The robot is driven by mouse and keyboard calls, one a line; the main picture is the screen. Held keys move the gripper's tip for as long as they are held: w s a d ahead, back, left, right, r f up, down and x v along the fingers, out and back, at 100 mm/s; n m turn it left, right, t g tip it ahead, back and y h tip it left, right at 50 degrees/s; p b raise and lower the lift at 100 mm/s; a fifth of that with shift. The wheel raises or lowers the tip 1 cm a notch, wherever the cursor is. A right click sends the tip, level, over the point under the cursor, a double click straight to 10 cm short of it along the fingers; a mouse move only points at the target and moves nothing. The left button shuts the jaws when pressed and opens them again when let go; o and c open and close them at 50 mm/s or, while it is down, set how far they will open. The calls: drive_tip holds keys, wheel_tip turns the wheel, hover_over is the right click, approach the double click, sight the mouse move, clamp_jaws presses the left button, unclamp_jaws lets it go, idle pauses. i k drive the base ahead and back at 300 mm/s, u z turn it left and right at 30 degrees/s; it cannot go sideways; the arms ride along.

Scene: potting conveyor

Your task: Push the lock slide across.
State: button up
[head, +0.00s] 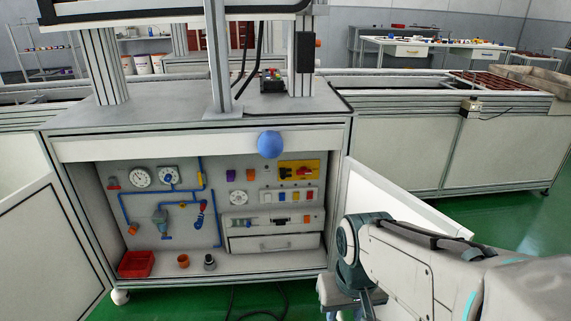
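The open cabinet (75,172) under the bench holds a back panel of controls. A yellow plate (284,165) with a red handle-like part (304,172) is at its upper right. Below it is a strip of small coloured switches (282,195), then a grey rail with small modules (240,221). I cannot tell which small part is the lock slide; its position is too small to read. My gripper (352,307) is at the bottom, in front and right of the cabinet, apart from the panel. Its fingers are mostly hidden or cut off, so its opening is unclear.
Open doors stand left (42,215) and right (395,200). A blue ball (270,144) shows before the cabinet's top edge. A red bin (136,264), an orange cup (183,261) and a grey fitting (209,262) stand on the cabinet floor. Blue pipes (126,212) and gauges fill the panel's left.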

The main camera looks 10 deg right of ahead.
sight(283, 171)
drive_tip(key=u, duration=0.4)
drive_tip(key=i, duration=0.95)
drive_tip(key=z, duration=0.4)
